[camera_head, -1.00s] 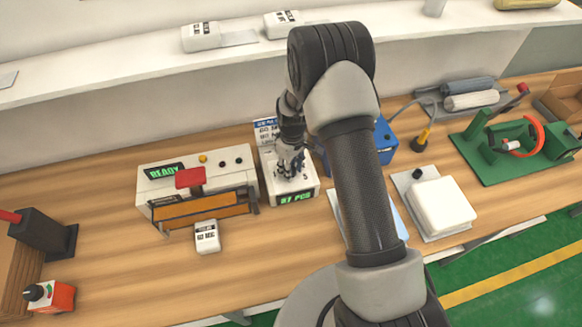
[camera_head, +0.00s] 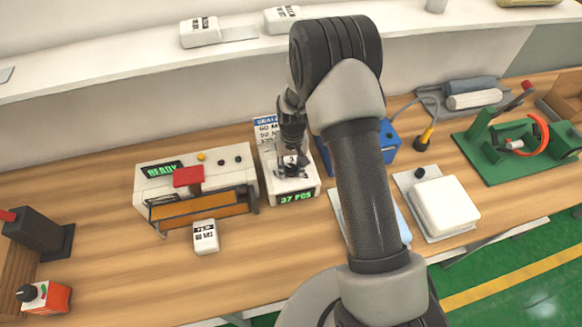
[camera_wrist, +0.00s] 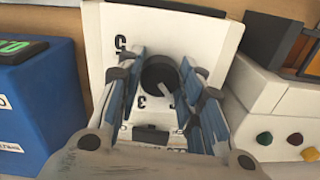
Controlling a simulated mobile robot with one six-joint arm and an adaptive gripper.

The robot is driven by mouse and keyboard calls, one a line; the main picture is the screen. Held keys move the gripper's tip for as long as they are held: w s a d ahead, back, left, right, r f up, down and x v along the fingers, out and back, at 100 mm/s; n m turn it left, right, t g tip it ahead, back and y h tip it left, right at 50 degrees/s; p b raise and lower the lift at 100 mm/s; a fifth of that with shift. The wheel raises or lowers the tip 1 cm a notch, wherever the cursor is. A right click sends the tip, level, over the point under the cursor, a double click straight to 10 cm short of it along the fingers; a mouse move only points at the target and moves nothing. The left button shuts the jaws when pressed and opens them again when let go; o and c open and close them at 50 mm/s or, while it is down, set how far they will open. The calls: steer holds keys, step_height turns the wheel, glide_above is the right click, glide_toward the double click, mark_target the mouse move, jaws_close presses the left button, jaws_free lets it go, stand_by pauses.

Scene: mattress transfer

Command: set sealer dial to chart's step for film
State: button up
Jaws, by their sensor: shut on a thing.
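The white unit (camera_head: 309,181) with a green "37 PCS" display stands on the bench. Its black dial (camera_wrist: 157,70) shows in the wrist view, with a pale pointer mark and printed numbers including 5 and 3 around it. My gripper (camera_head: 292,172) comes down over the unit's top and is shut on the dial, one finger on each side of it. The chart (camera_head: 265,131), white with a blue header, stands behind the unit; my arm hides part of it and its rows are too small to read fully. The sealer (camera_head: 153,183) with a "READY" display and red handle stands left.
A small white labelled packet (camera_head: 205,236) lies before the sealer. A blue box (camera_head: 389,146) stands right of the unit. A white stack (camera_head: 446,203) lies on a plate farther right, near a green fixture (camera_head: 490,150).

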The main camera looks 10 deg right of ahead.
mark_target(292, 168)
steer(key=shift+m, duration=0.8)
steer(key=o, duration=1.1)
steer(key=shift+c, duration=0.2)
step_height(292, 168, up, 12)
steer(key=shift+d, duration=0.15)
